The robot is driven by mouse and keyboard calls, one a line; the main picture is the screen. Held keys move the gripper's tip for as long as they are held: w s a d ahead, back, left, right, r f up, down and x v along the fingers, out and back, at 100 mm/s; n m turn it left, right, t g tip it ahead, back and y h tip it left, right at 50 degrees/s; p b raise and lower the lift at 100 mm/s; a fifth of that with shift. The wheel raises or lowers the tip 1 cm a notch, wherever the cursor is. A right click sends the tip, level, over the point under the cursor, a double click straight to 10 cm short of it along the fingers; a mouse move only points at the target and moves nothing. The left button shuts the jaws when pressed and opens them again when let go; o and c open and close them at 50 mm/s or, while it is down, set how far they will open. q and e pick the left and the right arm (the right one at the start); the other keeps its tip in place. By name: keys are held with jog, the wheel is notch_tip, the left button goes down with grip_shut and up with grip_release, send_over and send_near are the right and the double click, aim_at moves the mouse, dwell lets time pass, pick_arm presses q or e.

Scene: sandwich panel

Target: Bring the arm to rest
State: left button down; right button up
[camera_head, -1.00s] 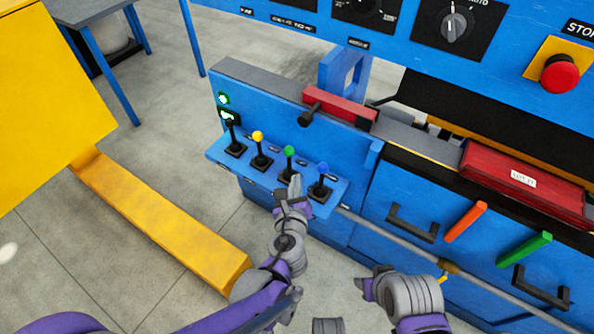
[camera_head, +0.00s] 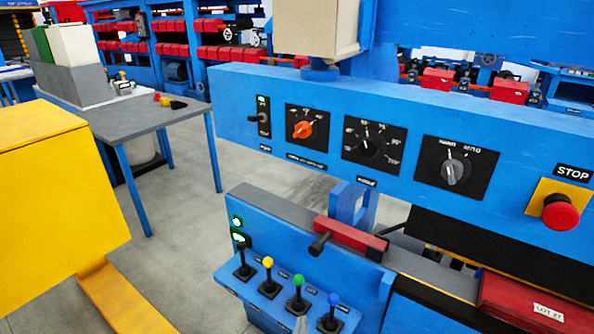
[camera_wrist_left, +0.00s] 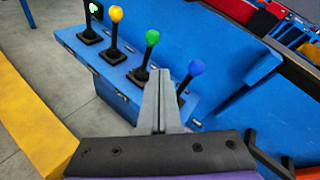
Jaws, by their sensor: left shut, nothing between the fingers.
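My left gripper (camera_head: 301,325) barely shows at the bottom edge of the head view, in front of the lever shelf. In the left wrist view its grey fingers (camera_wrist_left: 160,100) are shut and empty. They point at the shelf (camera_wrist_left: 90,58), between the green-knob lever (camera_wrist_left: 146,58) and the blue-knob lever (camera_wrist_left: 190,78), and partly cover the blue one's base. I cannot tell whether they touch anything. The yellow-knob lever (camera_head: 268,276) and the black lever (camera_head: 241,260) stand further left. My right gripper is out of view.
A blue panel (camera_head: 245,85) with dials and a red stop button (camera_head: 560,212) hangs above the levers. Floor between is clear.

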pick_arm(q)
jog(key=s+a+f+n+g+y, duration=0.1)
jog(key=s+a+n+g+y, duration=0.15)
jog(key=a+n, duration=0.55)
jog(key=s+a+f+n+g+y, duration=0.1)
jog(key=s+a+n+g+y, duration=0.2)
jog(key=a+n, duration=0.6)
jog(key=s+a+f+n+g+h, duration=0.1)
jog(key=s+f+n+g+h, duration=0.1)
jog(key=s+n, duration=0.6)
jog(key=s+a+f+n+g+h, duration=0.1)
jog(key=s+a+n+g+h, duration=0.1)
jog(key=s+n, duration=0.5)
notch_tip(320, 180, up, 23)
jog(key=w+p, duration=0.1)
jog(key=p, duration=1.9)
jog(key=shift+d+r+n, duration=0.15)
jog(key=shift+d+n, duration=0.15)
jog(key=shift+d, duration=0.05)
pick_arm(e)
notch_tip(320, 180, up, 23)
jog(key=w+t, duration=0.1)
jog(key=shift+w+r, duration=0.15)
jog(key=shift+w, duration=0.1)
